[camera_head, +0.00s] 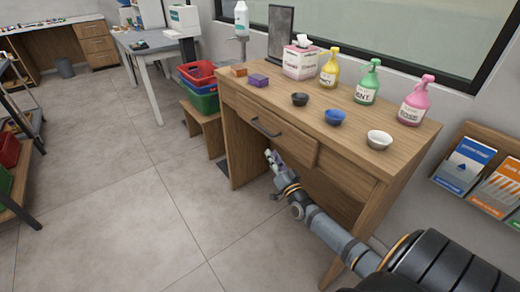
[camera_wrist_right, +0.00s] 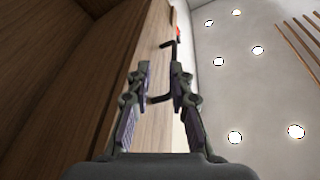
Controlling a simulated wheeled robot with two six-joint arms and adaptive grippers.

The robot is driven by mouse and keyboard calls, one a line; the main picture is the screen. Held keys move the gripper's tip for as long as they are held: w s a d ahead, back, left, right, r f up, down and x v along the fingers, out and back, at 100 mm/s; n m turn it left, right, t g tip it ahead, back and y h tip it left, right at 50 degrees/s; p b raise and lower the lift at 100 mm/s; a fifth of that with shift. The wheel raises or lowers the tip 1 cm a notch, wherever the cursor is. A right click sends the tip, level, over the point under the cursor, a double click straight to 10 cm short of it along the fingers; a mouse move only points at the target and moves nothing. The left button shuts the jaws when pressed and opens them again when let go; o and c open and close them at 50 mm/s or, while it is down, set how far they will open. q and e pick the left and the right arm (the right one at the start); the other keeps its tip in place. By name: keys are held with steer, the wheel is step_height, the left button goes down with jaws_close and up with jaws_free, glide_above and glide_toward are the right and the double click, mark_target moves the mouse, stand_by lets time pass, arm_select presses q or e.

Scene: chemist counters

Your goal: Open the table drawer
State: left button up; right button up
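The wooden table (camera_head: 345,110) has a drawer (camera_head: 290,142) under its top, with a dark bar handle (camera_head: 265,128) on the front. The drawer front stands slightly proud of the frame; I cannot tell whether it is pulled out at all. My right gripper (camera_head: 270,155) is just below the handle, in front of the drawer. In the right wrist view the gripper (camera_wrist_right: 159,68) is open, its two fingers apart. Dark parts of the handle (camera_wrist_right: 168,44) show beyond and between the fingers; contact cannot be told. My left gripper is out of view.
On the tabletop stand a tissue box (camera_head: 300,61), three pump bottles (camera_head: 367,86), three small bowls (camera_head: 335,117) and small boxes (camera_head: 258,80). Coloured crates (camera_head: 200,90) stand on a low bench to the left. A brochure rack (camera_head: 480,172) is at right. The floor in front is clear.

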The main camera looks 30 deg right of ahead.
mark_target(261, 128)
steer(key=shift+m+t, duration=0.5)
steer(key=shift+t, duration=0.2)
steer(key=w+r+b, duration=0.1)
steer(key=w+r, duration=0.1)
steer(key=w, duration=0.1)
steer(key=w+r+b, duration=0.1)
steer(key=w+r, duration=0.1)
steer(key=w, duration=0.1)
steer(key=w+d+r+b, duration=0.1)
steer(key=w+r, duration=0.1)
steer(key=w, duration=0.1)
steer(key=shift+d, duration=0.1)
steer(key=shift+w+r+b, duration=0.35)
steer(key=shift+w, duration=0.2)
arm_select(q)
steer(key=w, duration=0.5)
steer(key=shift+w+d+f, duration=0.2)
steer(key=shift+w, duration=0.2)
arm_select(e)
steer(key=shift+c, duration=0.3)
jaws_close()
